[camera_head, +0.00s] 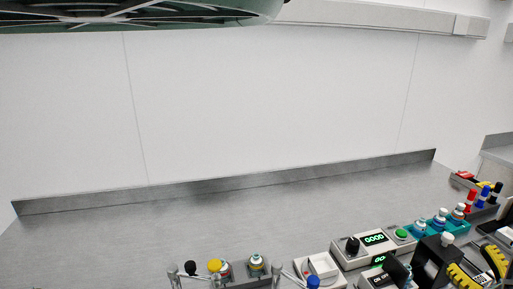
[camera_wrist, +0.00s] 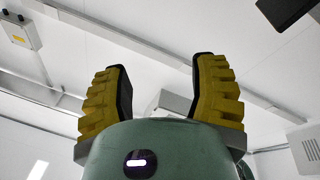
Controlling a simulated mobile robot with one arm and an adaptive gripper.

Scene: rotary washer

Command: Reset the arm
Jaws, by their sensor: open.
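My gripper (camera_wrist: 162,75) shows in the wrist view with its two yellow ridged fingers spread wide apart. Nothing is between them, and behind them are only the white ceiling and a pale beam. The green body of my gripper fills the bottom of that view, with a small lit oval on it. In the head view, similar yellow and black ridged pieces show at the lower right, cut by the frame edge and overlapping the view of the bench devices. They look like my fingers.
A grey bench (camera_head: 230,225) spans the head view, its back and middle clear. Along its front stand a grey rack with capped tubes (camera_head: 256,265), a white device with a green "GOOD" display (camera_head: 375,239), a teal rack (camera_head: 455,226) and red, blue and black capped tubes at right.

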